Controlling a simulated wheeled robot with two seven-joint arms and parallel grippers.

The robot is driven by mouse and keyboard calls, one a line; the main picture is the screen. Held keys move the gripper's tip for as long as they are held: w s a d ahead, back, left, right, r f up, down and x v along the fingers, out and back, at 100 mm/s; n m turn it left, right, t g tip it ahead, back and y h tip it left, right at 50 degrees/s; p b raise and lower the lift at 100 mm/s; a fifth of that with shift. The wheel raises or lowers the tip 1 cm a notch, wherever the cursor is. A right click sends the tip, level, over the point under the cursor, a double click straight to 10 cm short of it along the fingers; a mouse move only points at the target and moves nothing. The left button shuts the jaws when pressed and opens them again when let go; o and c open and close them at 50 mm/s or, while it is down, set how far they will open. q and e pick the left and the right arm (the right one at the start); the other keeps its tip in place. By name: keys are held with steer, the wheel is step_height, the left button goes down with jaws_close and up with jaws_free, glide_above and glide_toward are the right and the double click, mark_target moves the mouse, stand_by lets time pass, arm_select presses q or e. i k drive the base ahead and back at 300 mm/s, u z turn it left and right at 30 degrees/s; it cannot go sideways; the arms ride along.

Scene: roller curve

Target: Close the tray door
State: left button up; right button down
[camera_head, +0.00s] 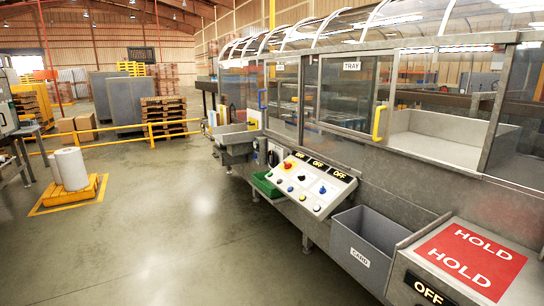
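The tray door (346,92) is a clear framed panel in the machine's side, with a white TRAY label near its top. Its yellow handle (378,123) is upright on the door's right edge. To the right of the handle the machine side looks open, and a pale tray (437,148) with low walls shows inside. The door stands to the left of this opening. Neither of my grippers is in view.
A control panel (306,186) with coloured buttons juts out below the door. A grey CARD bin (366,246) and a red HOLD plate (472,258) are to its right. A blue handle (262,99) is farther left. The floor (190,235) at left front is clear.

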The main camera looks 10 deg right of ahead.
mark_target(386, 108)
steer(key=u, duration=0.35)
steer(key=i, duration=1.95)
steer(key=z, duration=0.3)
steer(key=i, duration=0.9)
steer(key=z, duration=1.6)
steer(key=i, duration=0.85)
steer(key=z, duration=0.75)
